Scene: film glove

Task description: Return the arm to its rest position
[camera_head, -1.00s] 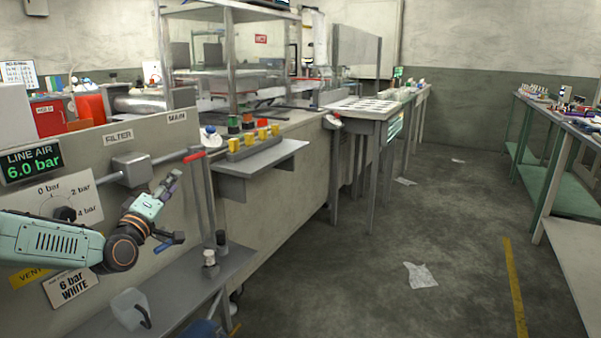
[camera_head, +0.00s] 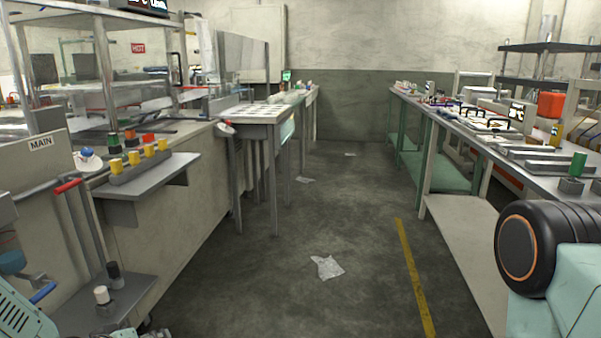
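Part of my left arm, a teal link with dark slots (camera_head: 20,312), shows at the lower left corner. Its gripper cannot be made out in the picture. Part of my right arm shows at the lower right: a black round joint with an orange ring (camera_head: 522,250) and a teal link. The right gripper is outside the picture. A red-handled lever (camera_head: 67,185) stands at the left panel. A blue lever (camera_head: 42,293) is close beside the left arm link; I cannot tell whether they touch.
The left bench has a grey shelf (camera_head: 150,178) with yellow buttons, and a lower ledge (camera_head: 118,300) with white and black knobs. A long workbench (camera_head: 470,143) runs along the right. The aisle floor between is open, with a white scrap (camera_head: 327,267) and a yellow line.

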